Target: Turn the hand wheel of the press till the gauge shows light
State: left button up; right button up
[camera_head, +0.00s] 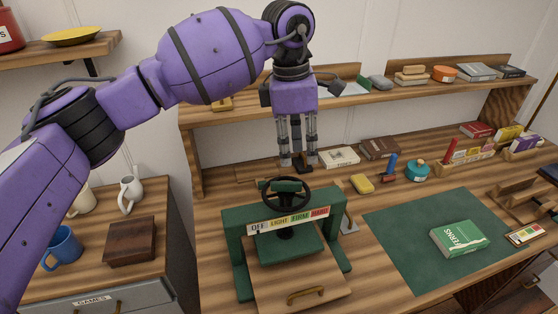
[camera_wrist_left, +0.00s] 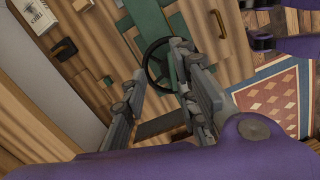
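The green press (camera_head: 240,260) stands on the bench in the head view. Its dark hand wheel (camera_head: 287,206) sits on top, above a gauge strip (camera_head: 290,220) reading OFF, LIGHT, FIRM, HARD. The gauge's pointer is too small to read for sure. My left gripper (camera_head: 297,160) points down just above and behind the wheel in the head view, fingers apart and empty. In the left wrist view, the wheel (camera_wrist_left: 148,72) shows between the open fingertips (camera_wrist_left: 160,62); whether they touch it, I cannot tell.
A green mat (camera_head: 400,235) with a green book (camera_head: 460,238) lies right of the press. A yellow block (camera_head: 362,184) and a teal round object (camera_head: 417,169) sit behind it. A shelf (camera_head: 220,117) runs along the wall. A wooden box (camera_head: 131,243) and mugs stand at the left.

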aim_at(286, 182)
pick_arm(q)
jog(key=shift+y, duration=0.6)
jog(key=f, duration=0.2)
jog(key=s+a+f, duration=0.1)
jog(key=f, duration=0.1)
jog(key=a+f, duration=0.1)
jog(key=f, duration=0.1)
jog(key=shift+s+a, duration=0.15)
jog(key=shift+s, duration=0.05)
jog(key=shift+f+p, duration=0.3)
jog(key=shift+f, duration=0.4)
pick_arm(e)
jog(key=shift+s+d, duration=0.25)
jog(key=shift+s, duration=0.7)
pick_arm(q)
jog(key=shift+c, duration=0.6)
grip_shut()
pick_arm(e)
jog(key=shift+s+f, duration=0.1)
jog(key=shift+s, duration=0.1)
